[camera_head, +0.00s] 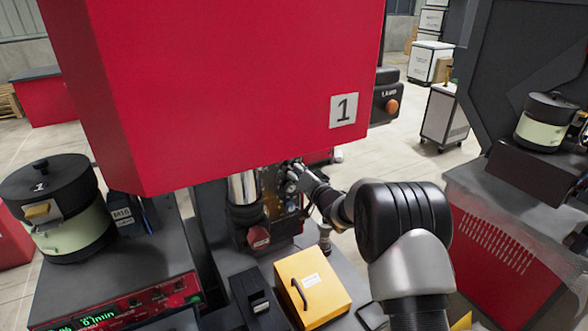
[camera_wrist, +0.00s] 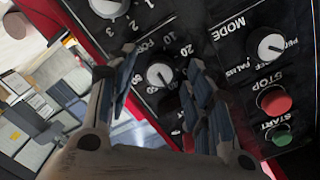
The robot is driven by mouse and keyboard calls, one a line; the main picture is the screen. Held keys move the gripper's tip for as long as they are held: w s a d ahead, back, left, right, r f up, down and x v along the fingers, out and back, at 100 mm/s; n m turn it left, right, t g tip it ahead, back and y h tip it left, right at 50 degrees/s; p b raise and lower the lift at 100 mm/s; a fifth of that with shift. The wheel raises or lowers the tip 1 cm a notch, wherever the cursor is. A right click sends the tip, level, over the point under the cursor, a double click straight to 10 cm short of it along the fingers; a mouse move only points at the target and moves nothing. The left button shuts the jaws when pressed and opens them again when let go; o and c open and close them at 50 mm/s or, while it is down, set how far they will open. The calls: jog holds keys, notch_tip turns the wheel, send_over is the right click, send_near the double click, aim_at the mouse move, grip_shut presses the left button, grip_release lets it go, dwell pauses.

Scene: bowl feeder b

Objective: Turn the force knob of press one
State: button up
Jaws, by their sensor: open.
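Press one is the red machine (camera_head: 240,80) with a "1" plate, filling the middle of the head view. Its black control panel shows in the wrist view. The force knob (camera_wrist: 160,75), a grey dial with a numbered scale and a partly covered label, sits on that panel. My gripper (camera_wrist: 160,68) is open, with its two padded fingers on either side of the knob in the picture. I cannot tell whether they touch it. In the head view my gripper (camera_head: 299,172) reaches the panel below the red housing, small and partly hidden.
The mode knob (camera_wrist: 271,47), red stop button (camera_wrist: 275,101) and green start button (camera_wrist: 282,138) are right of the fingers in the wrist view. Another knob (camera_wrist: 108,5) is above. A yellow box (camera_head: 313,290) and a bowl feeder (camera_head: 62,215) stand nearby in the head view.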

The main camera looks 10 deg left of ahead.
jog(key=v, duration=1.2)
jog(key=shift+r, duration=0.1)
jog(key=s+d+r+g+h+b, duration=0.1)
jog(key=s+d+r+h, duration=0.2)
jog(key=s+d+h, duration=0.3)
jog(key=s+d+r+g+h+b, duration=0.2)
jog(key=s+d+r+h, duration=0.15)
jog(key=s+d, duration=0.35)
jog(key=s+d+f+n+g+b, duration=0.1)
jog(key=s+f+g, duration=0.2)
jog(key=s, duration=1.2)
jog(key=s+d+f+n+g, duration=0.1)
jog(key=s+f+g, duration=0.2)
jog(key=s, duration=1.3)
jog(key=shift+s+d+g+b, duration=0.3)
jog(key=shift+d+g+b, duration=0.1)
jog(key=shift+g, duration=0.1)
jog(key=shift+w+a, duration=0.1)
jog(key=shift+c, duration=0.4)
